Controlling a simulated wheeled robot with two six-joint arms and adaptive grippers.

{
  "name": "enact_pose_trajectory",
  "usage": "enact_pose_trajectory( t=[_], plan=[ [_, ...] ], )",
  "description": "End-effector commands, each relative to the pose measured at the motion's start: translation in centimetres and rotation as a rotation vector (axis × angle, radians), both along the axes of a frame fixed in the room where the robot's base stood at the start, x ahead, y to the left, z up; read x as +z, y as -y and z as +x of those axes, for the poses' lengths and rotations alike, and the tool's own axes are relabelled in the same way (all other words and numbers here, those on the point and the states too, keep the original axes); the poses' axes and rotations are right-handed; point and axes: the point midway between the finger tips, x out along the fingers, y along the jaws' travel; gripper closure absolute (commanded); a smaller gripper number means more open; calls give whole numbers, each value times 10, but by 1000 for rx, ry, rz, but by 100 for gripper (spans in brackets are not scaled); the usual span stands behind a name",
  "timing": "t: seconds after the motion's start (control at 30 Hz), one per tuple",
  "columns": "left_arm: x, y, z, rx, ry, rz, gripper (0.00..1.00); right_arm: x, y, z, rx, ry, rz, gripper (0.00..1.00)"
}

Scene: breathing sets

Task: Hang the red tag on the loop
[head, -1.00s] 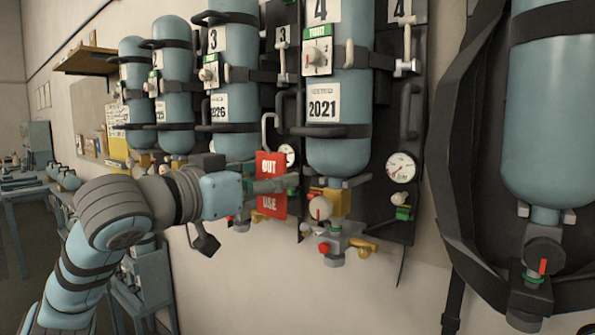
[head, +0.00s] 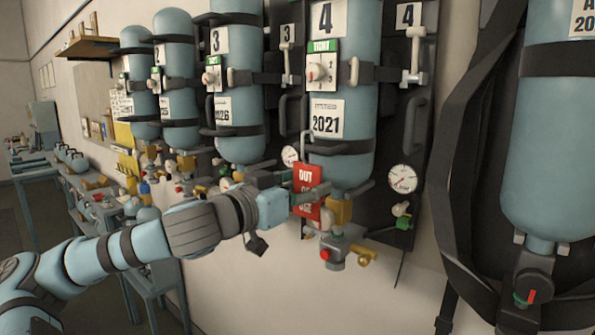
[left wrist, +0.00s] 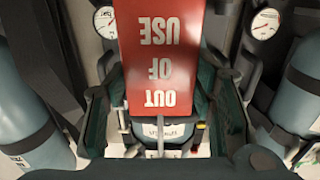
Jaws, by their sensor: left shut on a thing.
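The red tag (head: 306,196), lettered OUT OF USE, is held by my left gripper (head: 303,200), beside the lower end of the blue cylinder (head: 341,170) numbered 4. A pale wire hook (head: 306,142) rises from the tag's top. In the left wrist view the tag (left wrist: 162,50) appears upside down between dark green fingers, with its hook (left wrist: 160,148) towards the picture's bottom. I cannot tell which fitting is the loop; a dark handle-like bar (head: 283,120) is on the board left of the cylinder. Whether the hook touches anything is unclear. My right gripper is out of view.
Below cylinder 4 is a valve with brass and red parts (head: 335,247). Pressure gauges (head: 403,179) are on the board. More strapped cylinders (head: 236,115) line the wall on the left. A large cylinder with a black harness (head: 550,140) is close on the right.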

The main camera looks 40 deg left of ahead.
Motion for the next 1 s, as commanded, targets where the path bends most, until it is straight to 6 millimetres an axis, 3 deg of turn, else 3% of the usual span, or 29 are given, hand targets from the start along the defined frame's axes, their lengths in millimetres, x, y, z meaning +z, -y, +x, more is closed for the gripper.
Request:
enact_pose_trajectory(
  t=[0.03, 0.37, 0.4, 0.5, 0.9, 0.93, 1.0],
  plan=[
    [5, -1, 3, 3, -5, 0, 69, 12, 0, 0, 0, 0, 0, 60],
    [5, -5, 22, 14, 2, -8, 69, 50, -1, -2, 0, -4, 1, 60],
    [-5, -5, 22, 15, 4, -5, 69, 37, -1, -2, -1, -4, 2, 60],
    [-16, -5, 22, 15, 3, -4, 69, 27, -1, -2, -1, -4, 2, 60],
    [-18, -5, 22, 15, 3, -4, 69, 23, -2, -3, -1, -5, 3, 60],
    [-18, -5, 22, 15, 3, -4, 45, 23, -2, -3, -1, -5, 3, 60],
    [-18, -5, 22, 15, 2, -4, 34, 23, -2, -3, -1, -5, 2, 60]
  ],
)
